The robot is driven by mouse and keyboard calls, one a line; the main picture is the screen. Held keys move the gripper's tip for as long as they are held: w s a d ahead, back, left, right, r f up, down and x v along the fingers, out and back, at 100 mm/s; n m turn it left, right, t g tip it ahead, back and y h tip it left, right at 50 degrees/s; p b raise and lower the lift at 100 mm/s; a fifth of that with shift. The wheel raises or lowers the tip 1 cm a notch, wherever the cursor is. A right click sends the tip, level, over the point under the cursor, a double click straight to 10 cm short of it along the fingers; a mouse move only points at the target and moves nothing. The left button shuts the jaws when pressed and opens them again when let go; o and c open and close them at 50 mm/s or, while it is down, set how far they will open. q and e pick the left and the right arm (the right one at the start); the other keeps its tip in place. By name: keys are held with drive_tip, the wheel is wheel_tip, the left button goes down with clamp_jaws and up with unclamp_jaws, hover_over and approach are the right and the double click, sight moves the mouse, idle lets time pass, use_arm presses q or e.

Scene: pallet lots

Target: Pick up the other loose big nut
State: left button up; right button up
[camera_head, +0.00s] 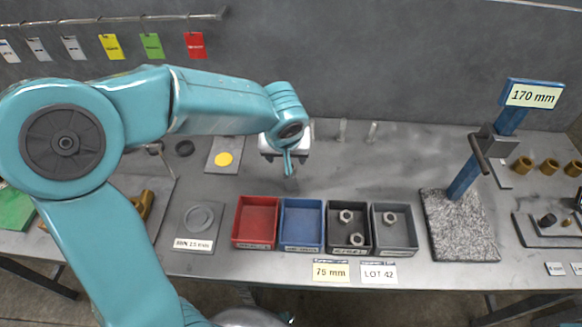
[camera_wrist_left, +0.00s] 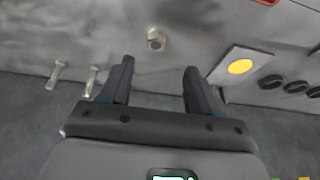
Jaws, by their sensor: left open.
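A loose metallic hex nut (camera_wrist_left: 156,40) lies on the grey table in the left wrist view, ahead of the gap between my fingertips. My left gripper (camera_wrist_left: 157,72) is open and empty, one finger on each side of that gap, not touching the nut. In the head view my left gripper (camera_head: 289,168) points down over the table behind the blue bin; I cannot make out the loose nut there. Two nuts (camera_head: 345,215) (camera_head: 357,239) sit in the black bin (camera_head: 369,229), and one nut (camera_head: 389,217) sits in the dark grey bin (camera_head: 413,226). My right gripper is not in view.
A red bin (camera_head: 237,239) and a blue bin (camera_head: 283,240) stand left of the black one. A plate with a yellow disc (camera_head: 223,158) lies left of my gripper. A height gauge on a granite base (camera_head: 465,232) stands right.

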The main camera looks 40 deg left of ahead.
use_arm(q)
drive_tip(key=x, duration=0.3)
drive_tip(key=shift+s+f, duration=0.1)
drive_tip(key=shift+f, duration=0.3)
drive_tip(key=x, duration=0.3)
drive_tip(key=w+x, duration=0.1)
drive_tip(key=x, duration=0.2)
drive_tip(key=shift+d+r, duration=0.15)
drive_tip(key=shift+s, duration=0.1)
drive_tip(key=c, duration=1.1)
